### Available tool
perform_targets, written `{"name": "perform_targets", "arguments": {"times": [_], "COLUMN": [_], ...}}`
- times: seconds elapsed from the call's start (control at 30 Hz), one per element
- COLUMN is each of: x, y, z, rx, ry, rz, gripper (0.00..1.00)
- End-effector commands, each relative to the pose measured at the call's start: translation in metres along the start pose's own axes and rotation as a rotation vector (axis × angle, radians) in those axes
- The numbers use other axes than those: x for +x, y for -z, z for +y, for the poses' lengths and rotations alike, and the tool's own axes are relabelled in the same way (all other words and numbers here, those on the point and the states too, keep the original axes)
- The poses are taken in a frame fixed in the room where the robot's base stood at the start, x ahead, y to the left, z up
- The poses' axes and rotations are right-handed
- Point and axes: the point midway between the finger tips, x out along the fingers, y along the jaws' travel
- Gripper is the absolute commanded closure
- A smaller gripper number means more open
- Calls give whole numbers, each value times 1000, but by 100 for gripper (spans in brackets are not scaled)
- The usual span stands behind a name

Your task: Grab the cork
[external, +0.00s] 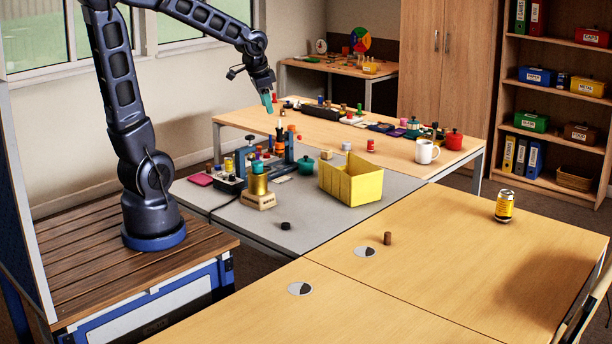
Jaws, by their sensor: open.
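A small brown cylinder that looks like the cork (387,238) stands upright on the light wood table in front, beside a round grommet plate. My gripper (268,103) is raised high above the grey table, near the back wood table, well up and to the left of the cork. It is open, and I see nothing held between its teal fingertips. The cork is fully in view with nothing touching it.
The wood around the cork is clear. A white mug (426,152) stands farther back.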

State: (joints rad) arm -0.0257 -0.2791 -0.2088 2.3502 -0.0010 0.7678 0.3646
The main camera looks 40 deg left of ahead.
Motion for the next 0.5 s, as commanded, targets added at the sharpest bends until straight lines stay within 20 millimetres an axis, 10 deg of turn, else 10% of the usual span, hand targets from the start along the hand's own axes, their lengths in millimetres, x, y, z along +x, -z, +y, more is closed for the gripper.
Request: {"name": "perform_targets", "arguments": {"times": [0.5], "x": [112], "y": [103], "z": [35], "rx": [368], "ry": [-132], "rz": [-2], "gripper": [53]}}
